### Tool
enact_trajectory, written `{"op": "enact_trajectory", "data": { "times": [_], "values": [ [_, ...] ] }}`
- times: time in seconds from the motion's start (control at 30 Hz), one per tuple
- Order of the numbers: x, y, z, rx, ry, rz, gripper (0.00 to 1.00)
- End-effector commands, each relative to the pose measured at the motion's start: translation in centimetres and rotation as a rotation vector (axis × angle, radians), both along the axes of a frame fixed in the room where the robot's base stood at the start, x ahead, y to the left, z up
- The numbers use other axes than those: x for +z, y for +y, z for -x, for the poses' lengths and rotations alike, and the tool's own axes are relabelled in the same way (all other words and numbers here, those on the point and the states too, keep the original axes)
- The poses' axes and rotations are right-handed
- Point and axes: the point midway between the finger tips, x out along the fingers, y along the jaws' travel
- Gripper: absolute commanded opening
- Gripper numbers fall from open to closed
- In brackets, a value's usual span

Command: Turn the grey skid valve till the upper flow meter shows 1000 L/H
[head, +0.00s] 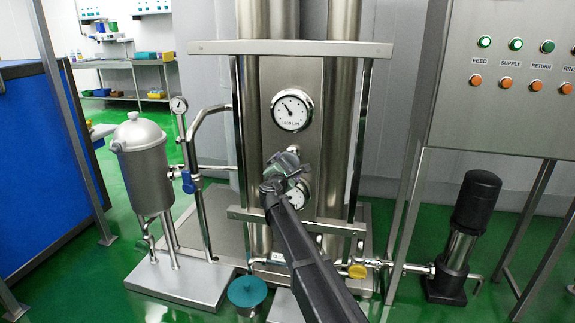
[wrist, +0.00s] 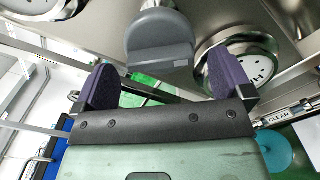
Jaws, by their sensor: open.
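The upper flow meter (head: 291,110) is a round white dial on the steel skid panel. Its needle points to the upper left; its numbers are too small to read. In the wrist view, a round dial cut off at the top left (wrist: 40,8) seems to be this meter. The grey valve (wrist: 160,42) is a rounded knob with a flat grip, seen in the wrist view; in the head view my arm mostly hides it. My gripper (head: 285,172) is open, its purple-padded fingers (wrist: 165,85) spread just short of the knob, with nothing between them.
A lower dial (head: 297,195) sits below, partly hidden by my gripper; it shows at right in the wrist view (wrist: 240,62). Steel rails (head: 290,48) cross the skid front. A yellow valve handle (head: 357,271), teal cap (head: 247,291) and black pump (head: 474,205) stand low.

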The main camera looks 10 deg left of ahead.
Motion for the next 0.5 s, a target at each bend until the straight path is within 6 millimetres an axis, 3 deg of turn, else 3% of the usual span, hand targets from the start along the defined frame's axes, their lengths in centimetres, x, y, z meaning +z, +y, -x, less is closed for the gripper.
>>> {"op": "enact_trajectory", "data": {
  "times": [0.03,0.2,0.5],
  "values": [
    [0.0,0.1,1.7,0.003,0.0,0.0,0.98],
    [0.0,0.6,5.5,0.003,0.0,0.0,0.98],
    [0.0,0.9,6.2,0.0,0.0,0.0,0.98]
  ]
}}
